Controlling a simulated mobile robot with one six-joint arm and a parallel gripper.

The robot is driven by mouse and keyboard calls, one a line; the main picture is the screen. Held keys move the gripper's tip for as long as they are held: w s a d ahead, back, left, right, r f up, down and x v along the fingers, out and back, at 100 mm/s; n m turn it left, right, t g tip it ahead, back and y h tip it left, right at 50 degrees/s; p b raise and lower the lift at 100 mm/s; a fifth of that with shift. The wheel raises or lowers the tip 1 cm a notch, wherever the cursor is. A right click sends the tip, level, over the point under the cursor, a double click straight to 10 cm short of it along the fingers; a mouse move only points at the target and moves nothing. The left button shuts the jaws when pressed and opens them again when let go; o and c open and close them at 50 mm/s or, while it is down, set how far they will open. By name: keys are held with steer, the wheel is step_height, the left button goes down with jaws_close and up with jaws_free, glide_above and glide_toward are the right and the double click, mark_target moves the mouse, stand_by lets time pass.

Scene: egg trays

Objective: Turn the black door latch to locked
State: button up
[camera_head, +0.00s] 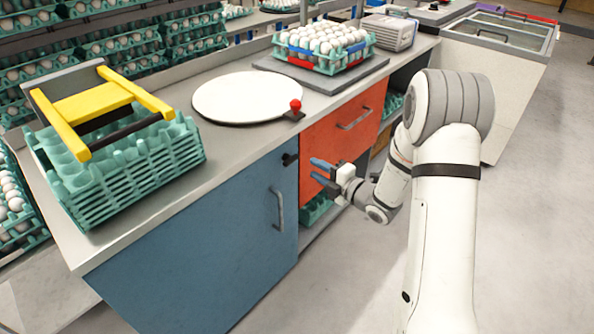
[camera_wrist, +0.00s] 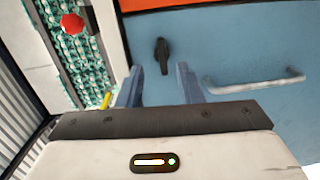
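The black door latch (camera_head: 290,159) is a small dark knob at the upper right corner of the blue cabinet door (camera_head: 215,240). In the wrist view the latch (camera_wrist: 162,56) shows as a dark handle on the blue door, seen between my fingers and beyond them. My gripper (camera_head: 318,169) has blue fingers, held apart and empty, just right of the latch in the head view. In the wrist view my gripper (camera_wrist: 157,82) is open, with a gap between its fingertips and the latch. I cannot tell the latch's locked side.
A metal door handle (camera_head: 278,209) is on the blue door. An orange drawer (camera_head: 345,125) is beside it. Above, the counter holds a red knob (camera_head: 296,105), a white round plate (camera_head: 247,97) and stacked teal trays (camera_head: 125,175). The floor at right is clear.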

mark_target(293, 162)
steer(key=shift+n+y, duration=0.5)
steer(key=shift+y, duration=0.1)
steer(key=x, duration=0.5)
steer(key=f+x, duration=0.1)
steer(key=x, duration=0.2)
steer(key=shift+s+a, duration=0.25)
steer(key=shift+s, duration=0.2)
steer(key=shift+c, duration=0.4)
